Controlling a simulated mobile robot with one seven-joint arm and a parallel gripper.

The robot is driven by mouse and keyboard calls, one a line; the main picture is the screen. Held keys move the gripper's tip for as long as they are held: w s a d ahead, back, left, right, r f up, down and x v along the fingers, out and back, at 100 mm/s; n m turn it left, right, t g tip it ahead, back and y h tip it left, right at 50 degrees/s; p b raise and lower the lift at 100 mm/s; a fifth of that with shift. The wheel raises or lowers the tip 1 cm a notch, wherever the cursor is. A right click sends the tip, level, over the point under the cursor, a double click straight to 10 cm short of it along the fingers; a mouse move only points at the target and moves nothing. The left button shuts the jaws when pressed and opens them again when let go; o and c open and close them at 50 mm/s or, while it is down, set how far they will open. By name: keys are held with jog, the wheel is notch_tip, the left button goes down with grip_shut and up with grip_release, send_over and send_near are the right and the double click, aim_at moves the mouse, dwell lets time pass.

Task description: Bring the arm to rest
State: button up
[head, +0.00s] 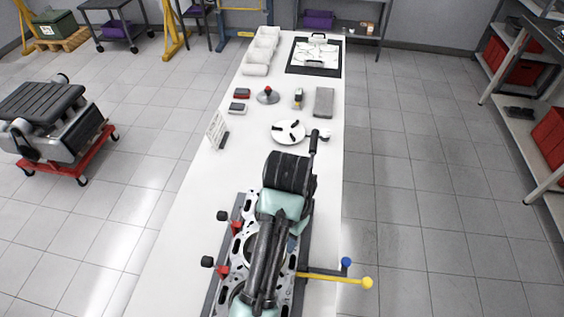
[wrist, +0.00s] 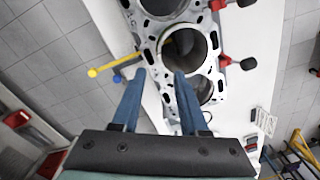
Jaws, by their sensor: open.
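My arm reaches over the white table from the bottom of the head view and covers part of a grey engine block (head: 238,247). In the wrist view, my gripper (wrist: 159,73) has two blue fingers apart with nothing between them. The engine block (wrist: 152,50) lies beyond the fingertips, with large round bores showing. The fingertips overlap the block's edge in the picture; I cannot tell the height between them. In the head view my fingers are mostly hidden behind the arm.
Red clamps with black knobs (head: 222,216) stand on the block's left. A yellow rod with a ball end (head: 367,283) sticks out right. A white disc (head: 288,132), small tools, pale bins (head: 257,69) and a dark-edged mat (head: 293,69) lie farther along the table (head: 185,215).

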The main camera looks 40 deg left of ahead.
dwell(0.3)
jog(key=w+d+r+t+y+b, duration=0.2)
jog(key=w+r+t, duration=0.5)
jog(key=w+r, duration=0.4)
jog(key=w+d+r+t+b, duration=0.1)
jog(key=w+d+r+t, duration=0.2)
jog(key=r, duration=0.3)
jog(key=w+d+r+t+b, duration=0.1)
jog(key=w+d+r+t, duration=0.15)
jog(key=r, duration=0.45)
jog(key=s+d+r+t+b, duration=0.1)
jog(key=d+r+t, duration=0.25)
jog(key=r, duration=0.35)
jog(key=s+d+r+t+b, duration=0.1)
jog(key=d+r+t, duration=0.1)
jog(key=r+t, duration=0.35)
jog(key=s+d+r+t+h, duration=0.1)
jog(key=s+d+r+t, duration=0.1)
jog(key=s+r, duration=0.4)
jog(key=s+d+r+t+h+b, duration=0.1)
jog(key=s+d+r+t, duration=0.2)
jog(key=s+r, duration=0.4)
notch_tip(320, 180, up, 3)
jog(key=shift+s+d+r+t+h+b, duration=0.15)
jog(key=shift+s+t+h+b, duration=0.15)
jog(key=shift+t, duration=0.15)
